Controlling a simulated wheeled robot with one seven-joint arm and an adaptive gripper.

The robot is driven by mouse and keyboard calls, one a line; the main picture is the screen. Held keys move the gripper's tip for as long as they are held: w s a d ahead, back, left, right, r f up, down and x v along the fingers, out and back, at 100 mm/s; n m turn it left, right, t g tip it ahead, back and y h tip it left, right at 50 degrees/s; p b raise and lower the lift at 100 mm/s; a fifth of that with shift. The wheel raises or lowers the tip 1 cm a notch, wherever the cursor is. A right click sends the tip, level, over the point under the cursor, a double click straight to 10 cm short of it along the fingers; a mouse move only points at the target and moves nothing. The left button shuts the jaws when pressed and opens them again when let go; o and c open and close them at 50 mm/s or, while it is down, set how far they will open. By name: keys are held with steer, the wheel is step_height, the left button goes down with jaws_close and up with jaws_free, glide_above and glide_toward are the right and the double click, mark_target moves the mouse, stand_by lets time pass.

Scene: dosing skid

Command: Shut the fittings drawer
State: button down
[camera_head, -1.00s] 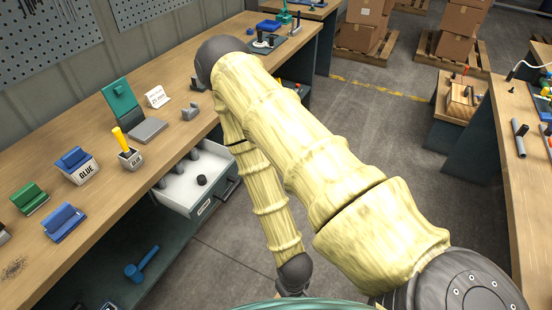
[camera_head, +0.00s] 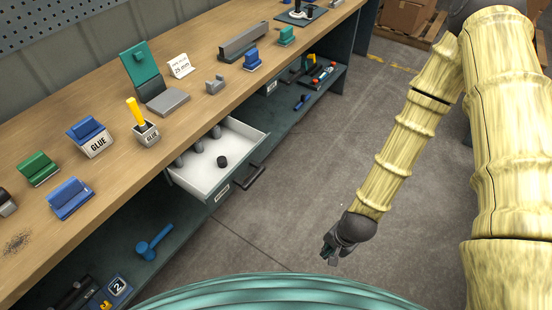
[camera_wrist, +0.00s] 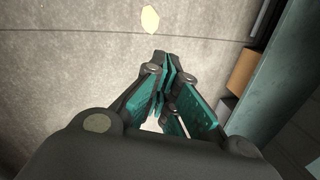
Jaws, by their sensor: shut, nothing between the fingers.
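The fittings drawer (camera_head: 205,182) is a white-lined drawer under the workbench, standing pulled out in the head view. A few dark round fittings (camera_head: 222,161) lie inside it, and part of its back is hidden under the bench top. Its dark bar handle (camera_head: 250,178) is on the front face, beside a small label. My gripper (camera_head: 333,257) is out over the floor to the right of the drawer, clear of it and pointing down. In the wrist view my gripper (camera_wrist: 163,62) has its teal-padded fingers together at the tips, with nothing between them.
The wooden workbench (camera_head: 100,205) holds glue boxes, blue and green blocks and a teal stand (camera_head: 152,80). A lower shelf bears a blue mallet (camera_head: 154,243). A second shelf with tools (camera_head: 310,85) lies beyond the drawer. Grey floor (camera_head: 290,190) is free between drawer and arm.

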steer(key=w+a+r+m+t+y+b, duration=0.1)
steer(key=w+a+r+m+b, duration=0.2)
steer(key=w, duration=0.4)
steer(key=w+a+r+m+t+y+b, duration=0.1)
steer(key=w+a+r+m+y+b, duration=0.1)
steer(key=w+m, duration=0.45)
steer(key=w+a+r+m+t+y+b, duration=0.2)
steer(key=w+r+m+y+b, duration=0.3)
steer(key=w+r, duration=0.65)
steer(key=m+h+p, duration=0.1)
steer(key=h, duration=0.1)
glide_toward(265, 155)
step_height(265, 155, down, 3)
steer(key=a, duration=0.2)
steer(key=shift+w+a, duration=0.5)
steer(key=shift+w, duration=0.2)
steer(key=shift+w, duration=0.1)
